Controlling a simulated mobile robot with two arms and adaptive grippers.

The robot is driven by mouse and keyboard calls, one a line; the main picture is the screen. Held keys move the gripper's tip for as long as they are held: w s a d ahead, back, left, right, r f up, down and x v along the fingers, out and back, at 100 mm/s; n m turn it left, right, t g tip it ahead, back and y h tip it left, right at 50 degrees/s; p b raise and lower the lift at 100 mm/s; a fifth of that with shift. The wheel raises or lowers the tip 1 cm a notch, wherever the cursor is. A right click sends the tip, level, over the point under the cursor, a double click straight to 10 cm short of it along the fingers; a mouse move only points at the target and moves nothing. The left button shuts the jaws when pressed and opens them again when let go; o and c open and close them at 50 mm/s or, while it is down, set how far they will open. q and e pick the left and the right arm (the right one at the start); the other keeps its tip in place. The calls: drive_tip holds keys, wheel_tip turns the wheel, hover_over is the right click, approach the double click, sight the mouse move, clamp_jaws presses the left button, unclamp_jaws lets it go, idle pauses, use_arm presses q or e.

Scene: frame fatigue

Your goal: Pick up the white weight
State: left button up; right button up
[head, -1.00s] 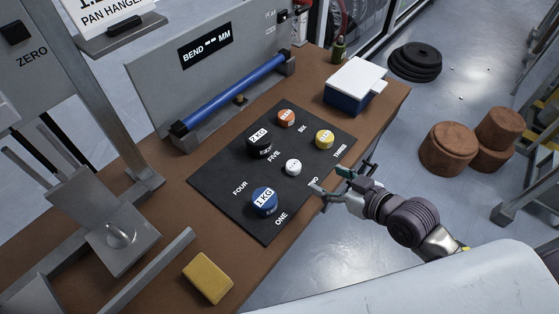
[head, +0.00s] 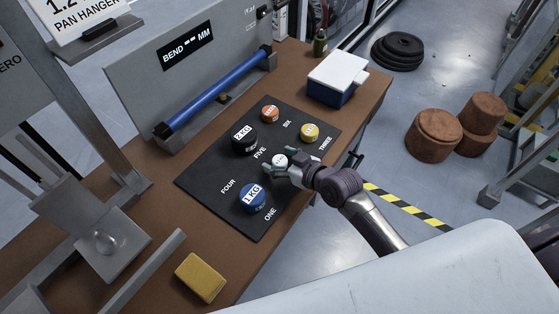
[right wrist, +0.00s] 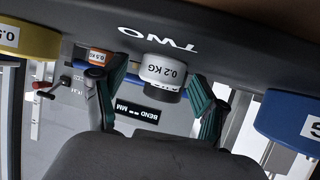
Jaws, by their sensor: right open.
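The white weight (head: 280,160) sits on the black mat (head: 205,179), partly covered by my right gripper (head: 283,164). In the right wrist view, the white weight (right wrist: 164,70) is labelled 0.2 KG and sits beside the word TWO, with the picture upside down. My right gripper's two green-tipped fingers (right wrist: 160,82) are open, one on each side of the weight. A gap shows between the weight and each finger, so I cannot see contact. My left gripper is not in view.
Nearby on the mat are a blue 1 KG weight (head: 253,200), a black 2 KG weight (head: 242,147), an orange weight (head: 269,115) and a yellow weight (head: 310,133). A grey bend-gauge panel (head: 130,86) with a blue bar (head: 215,93) stands behind. A yellow block (head: 200,278) lies in front.

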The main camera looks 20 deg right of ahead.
drive_tip(key=shift+w+f, duration=0.1)
drive_tip(key=shift+w, duration=0.05)
drive_tip(key=c, duration=1.3)
clamp_jaws()
drive_tip(key=shift+r, duration=0.2)
